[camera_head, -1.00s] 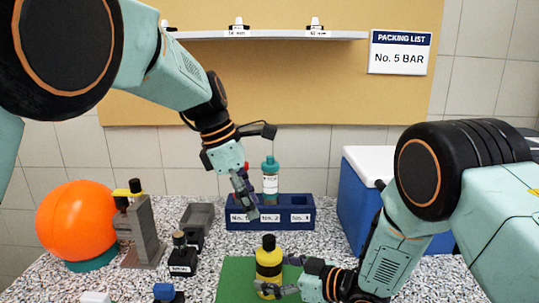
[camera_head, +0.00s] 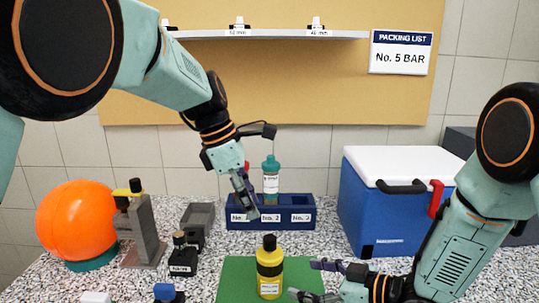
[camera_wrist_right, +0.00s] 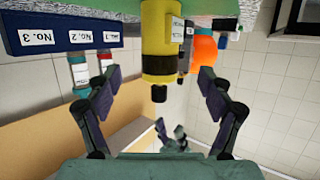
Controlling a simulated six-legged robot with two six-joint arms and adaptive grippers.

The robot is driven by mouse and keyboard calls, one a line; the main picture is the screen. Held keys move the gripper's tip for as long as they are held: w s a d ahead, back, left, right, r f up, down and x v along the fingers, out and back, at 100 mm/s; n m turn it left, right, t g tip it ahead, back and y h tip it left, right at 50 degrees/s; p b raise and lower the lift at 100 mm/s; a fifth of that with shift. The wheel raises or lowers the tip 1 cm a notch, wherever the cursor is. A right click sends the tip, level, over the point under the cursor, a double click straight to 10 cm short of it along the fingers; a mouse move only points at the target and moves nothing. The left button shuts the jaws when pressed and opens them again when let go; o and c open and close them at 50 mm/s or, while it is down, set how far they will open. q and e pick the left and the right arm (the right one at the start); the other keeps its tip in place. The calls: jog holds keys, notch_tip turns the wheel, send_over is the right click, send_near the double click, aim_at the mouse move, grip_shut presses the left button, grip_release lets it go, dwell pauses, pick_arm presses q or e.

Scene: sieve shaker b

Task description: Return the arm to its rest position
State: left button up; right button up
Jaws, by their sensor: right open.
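My right gripper (camera_head: 318,281) is open and empty, low at the right of the yellow bottle (camera_head: 269,270), with a gap between them. The bottle has a black cap and stands upright on the green mat (camera_head: 232,275). In the right wrist view the open fingers (camera_wrist_right: 157,90) frame the yellow bottle (camera_wrist_right: 160,45), which is ahead of them. My left gripper (camera_head: 245,192) hangs in front of the blue rack (camera_head: 300,215); whether its fingers are open or shut is unclear.
A teal-capped bottle (camera_head: 271,180) stands in the rack. A blue cooler (camera_head: 365,215) with a white lid is behind my right arm. An orange ball (camera_head: 75,222), a grey stand (camera_head: 146,235) and a small black device (camera_head: 183,257) are at left. A shelf (camera_head: 270,34) is above.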

aim_at(281, 273)
jog(key=shift+v, duration=0.8)
jog(key=shift+w+a+f, duration=0.25)
jog(key=shift+w+a, duration=0.05)
jog(key=shift+a, duration=0.15)
jog(key=x, duration=1)
jog(key=shift+w+a+f, duration=0.1)
jog(key=shift+a, duration=0.15)
jog(key=shift+d, duration=0.2)
jog(key=v, duration=0.7)
jog(key=shift+w, duration=0.1)
jog(key=shift+s+d+r, duration=0.2)
jog(key=shift+s+r, duration=0.05)
jog(key=shift+w+a+f, duration=0.15)
jog(key=shift+a, duration=0.05)
pick_arm(q)
jog(key=s+a+f+m+y, duration=0.1)
jog(key=s+a+f+m, duration=0.4)
jog(key=s+f, duration=0.6)
jog(key=s+a+f+m+g+y, duration=0.1)
jog(key=s+a+f+m, duration=0.4)
jog(key=s+f, duration=0.6)
jog(key=s+a+f+m+g+y, duration=0.1)
jog(key=s+a+f+m+y, duration=0.1)
jog(key=s+a+f+m, duration=0.3)
jog(key=shift+s+a+f, duration=1.95)
jog(key=shift+s+f, duration=1.15)
jog(key=shift+f, duration=2.45)
